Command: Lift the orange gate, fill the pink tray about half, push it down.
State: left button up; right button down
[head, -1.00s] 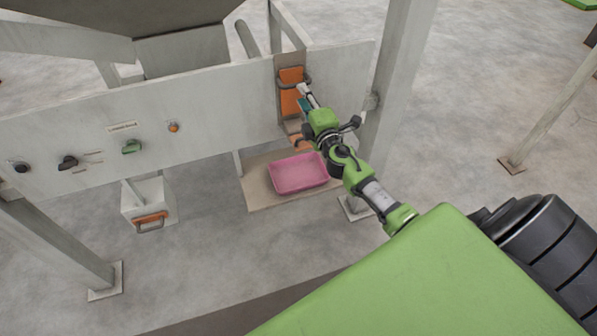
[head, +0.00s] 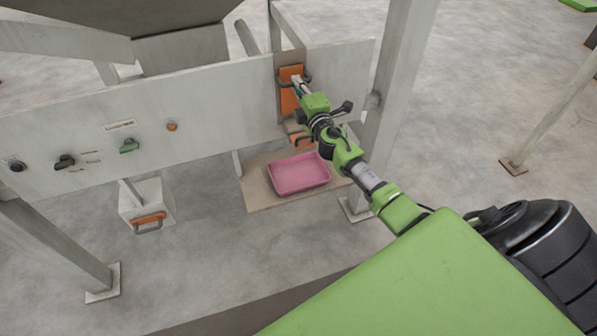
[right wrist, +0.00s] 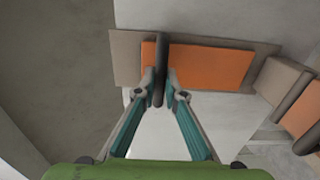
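The orange gate (head: 289,102) is an upright plate in a frame on the grey panel's right part. It also shows in the right wrist view (right wrist: 215,67), with a dark bar handle (right wrist: 159,50) across it. My right gripper (head: 297,84) is at this handle; in the right wrist view its fingertips (right wrist: 160,78) lie close on both sides of the bar and look shut on it. The pink tray (head: 299,188) sits below on a low board; no pellets can be made out in it. My left gripper is not in view.
A smaller orange part with a bar (head: 301,140) sits just below the gate, above the tray. The panel carries knobs (head: 130,146) and an orange button (head: 172,126). A post (head: 397,90) stands right of the gate.

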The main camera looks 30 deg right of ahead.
notch_tip(320, 180, up, 5)
jog(key=p, duration=0.4)
dwell(0.6)
jog(key=shift+f, duration=0.2)
dwell(1.3)
jog(key=shift+r, duration=0.1)
dwell(5.2)
